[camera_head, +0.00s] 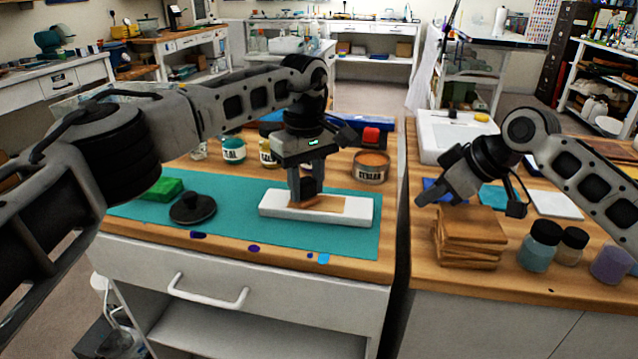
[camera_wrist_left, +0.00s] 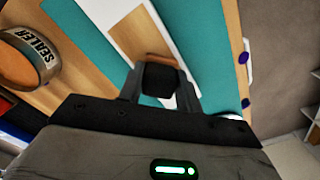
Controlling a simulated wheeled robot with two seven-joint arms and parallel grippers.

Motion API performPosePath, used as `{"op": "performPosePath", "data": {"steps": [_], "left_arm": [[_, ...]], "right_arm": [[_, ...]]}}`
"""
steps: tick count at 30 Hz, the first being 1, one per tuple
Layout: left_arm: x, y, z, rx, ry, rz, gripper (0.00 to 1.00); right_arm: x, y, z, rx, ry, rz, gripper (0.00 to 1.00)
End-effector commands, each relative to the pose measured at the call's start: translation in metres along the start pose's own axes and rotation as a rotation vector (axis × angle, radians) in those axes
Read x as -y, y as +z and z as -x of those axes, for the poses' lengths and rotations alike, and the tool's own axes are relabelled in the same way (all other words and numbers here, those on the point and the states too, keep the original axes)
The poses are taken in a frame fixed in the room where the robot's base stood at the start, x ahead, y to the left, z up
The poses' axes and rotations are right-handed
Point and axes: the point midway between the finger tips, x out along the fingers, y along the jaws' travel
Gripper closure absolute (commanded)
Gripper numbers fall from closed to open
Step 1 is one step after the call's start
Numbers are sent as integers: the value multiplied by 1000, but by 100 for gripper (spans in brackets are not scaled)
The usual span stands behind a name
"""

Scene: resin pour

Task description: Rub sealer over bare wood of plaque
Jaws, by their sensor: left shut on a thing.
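The plaque (camera_head: 357,211) is a white slab lying on the teal mat, with a tan bare-wood patch (camera_head: 330,204) on its top. My left gripper (camera_head: 308,188) is shut on a dark applicator block with a brown pad (camera_head: 303,201). The pad is over the left part of the patch and looks in contact. In the left wrist view, the black block (camera_wrist_left: 160,80) sits between the fingers and hides part of the plaque (camera_wrist_left: 105,12). The open sealer tin (camera_head: 371,168) stands behind the plaque. My right gripper (camera_head: 432,193) is over the right bench, its jaws unclear.
A black lid (camera_head: 193,208) and a green block (camera_head: 162,188) lie left of the plaque on the teal mat (camera_head: 240,230). Teal and yellow jars (camera_head: 233,150) stand behind. A gap separates the benches. Stacked wood boards (camera_head: 470,237) and lidded jars (camera_head: 540,247) are at right.

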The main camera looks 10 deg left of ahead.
Motion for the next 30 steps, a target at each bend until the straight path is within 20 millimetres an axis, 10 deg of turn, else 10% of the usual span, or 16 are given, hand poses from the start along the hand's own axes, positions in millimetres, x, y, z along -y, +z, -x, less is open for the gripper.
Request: {"op": "performPosePath", "data": {"steps": [30], "left_arm": [[-23,24,2,0,2,-2,84]], "right_arm": [[0,4,-2,10,-1,-4,100]]}}
